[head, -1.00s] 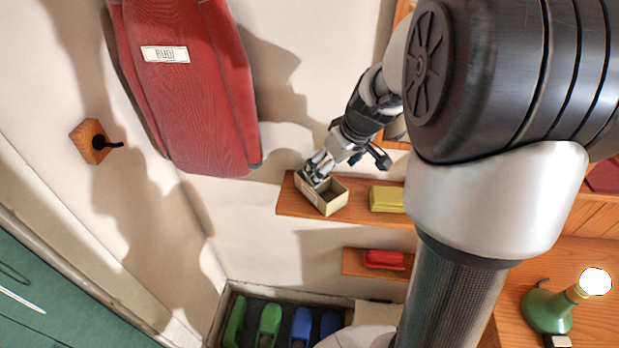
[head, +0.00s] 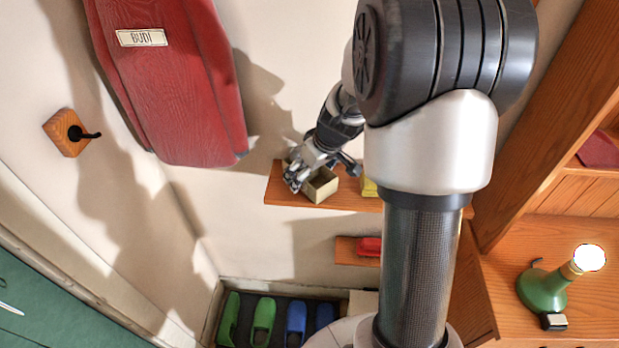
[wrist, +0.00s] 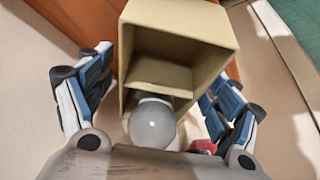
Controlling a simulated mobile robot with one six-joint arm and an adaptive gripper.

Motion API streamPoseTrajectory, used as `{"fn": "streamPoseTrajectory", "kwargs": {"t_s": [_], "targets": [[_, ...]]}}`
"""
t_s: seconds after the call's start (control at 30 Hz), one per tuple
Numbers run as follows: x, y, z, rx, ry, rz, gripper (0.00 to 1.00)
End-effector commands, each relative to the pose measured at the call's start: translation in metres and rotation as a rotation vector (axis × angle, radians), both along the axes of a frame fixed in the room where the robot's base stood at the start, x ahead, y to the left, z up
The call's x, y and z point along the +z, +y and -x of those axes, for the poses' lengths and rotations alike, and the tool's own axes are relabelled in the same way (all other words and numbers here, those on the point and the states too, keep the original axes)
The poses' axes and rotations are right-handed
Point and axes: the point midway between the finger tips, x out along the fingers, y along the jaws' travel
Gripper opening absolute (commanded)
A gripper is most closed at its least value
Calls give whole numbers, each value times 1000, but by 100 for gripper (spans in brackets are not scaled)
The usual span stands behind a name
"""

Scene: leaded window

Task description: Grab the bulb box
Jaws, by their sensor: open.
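The bulb box is a beige open-topped box (head: 321,187) on the wooden wall shelf in the head view. My gripper (head: 296,178) is at its left end and covers part of it. In the wrist view the box (wrist: 186,45) fills the upper middle, with open compartments facing the camera. A round white bulb (wrist: 152,123) shows at its near end, partly hidden by my gripper's body. My gripper (wrist: 158,100) is open, one finger on each side of the box's near end. Gaps show beside the box; contact cannot be told.
The wooden shelf (head: 280,190) carries a yellow item (head: 369,187) right of the box. A lower shelf holds a red item (head: 369,246). A red padded case (head: 175,85) hangs at left. A green lamp (head: 545,288) stands at right.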

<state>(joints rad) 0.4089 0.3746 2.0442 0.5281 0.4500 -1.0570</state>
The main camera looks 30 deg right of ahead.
Motion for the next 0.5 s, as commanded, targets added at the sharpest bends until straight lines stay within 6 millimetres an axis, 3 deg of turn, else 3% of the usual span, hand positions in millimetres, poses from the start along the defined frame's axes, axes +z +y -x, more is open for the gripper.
{"fn": "streamPoseTrajectory", "kwargs": {"t_s": [0.5], "targets": [[0, 0, 0, 0, 0, 0, 50]]}}
